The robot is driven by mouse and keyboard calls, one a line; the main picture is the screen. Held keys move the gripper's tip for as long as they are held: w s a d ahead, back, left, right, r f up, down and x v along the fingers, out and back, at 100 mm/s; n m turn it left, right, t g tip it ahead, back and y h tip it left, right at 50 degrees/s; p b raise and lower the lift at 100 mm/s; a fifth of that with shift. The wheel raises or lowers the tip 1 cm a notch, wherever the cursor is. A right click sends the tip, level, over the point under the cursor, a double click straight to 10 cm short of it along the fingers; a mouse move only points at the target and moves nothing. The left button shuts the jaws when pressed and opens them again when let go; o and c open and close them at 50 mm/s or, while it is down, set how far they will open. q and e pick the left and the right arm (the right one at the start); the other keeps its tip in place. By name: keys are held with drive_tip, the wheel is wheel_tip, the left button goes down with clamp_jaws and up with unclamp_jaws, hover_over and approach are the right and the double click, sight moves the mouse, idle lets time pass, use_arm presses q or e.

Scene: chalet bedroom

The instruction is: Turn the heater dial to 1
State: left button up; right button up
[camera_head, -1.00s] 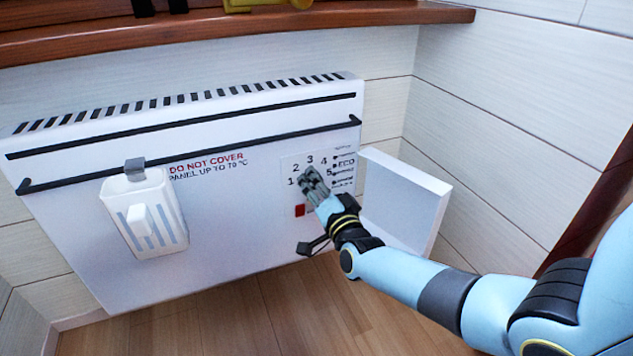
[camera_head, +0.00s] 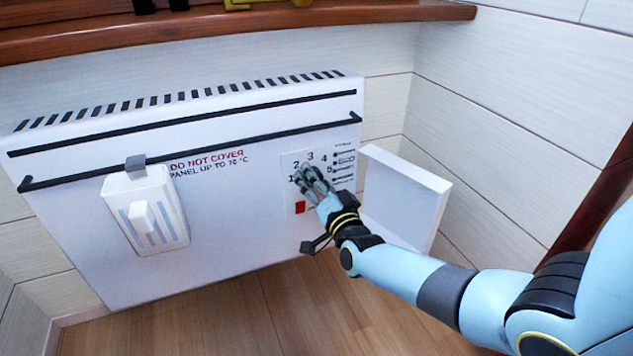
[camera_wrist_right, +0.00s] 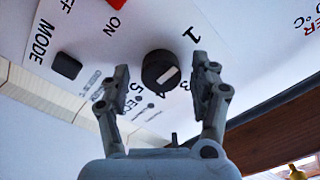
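The white wall heater (camera_head: 230,220) carries a control panel with numbers 1 to 5 at its right end. My right gripper (camera_head: 309,171) is in front of this panel and hides the dial in the head view. In the right wrist view the round black dial (camera_wrist_right: 160,70) with a white bar mark shows upside down among the numbers. The open fingers of my right gripper (camera_wrist_right: 157,86) stand on either side of the dial, with gaps visible. The bar slants toward upper right, roughly to the 1 side; its exact setting is unclear. My left gripper is out of view.
A red ON/OFF switch (camera_head: 300,208) and a black MODE button (camera_wrist_right: 66,66) are near the dial. An open white cover flap (camera_head: 405,200) stands right of the panel. A white container (camera_head: 147,212) hangs on the heater's left. A wooden shelf (camera_head: 230,30) runs above.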

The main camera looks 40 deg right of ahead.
drive_tip(key=v, duration=1.2)
idle(0.4)
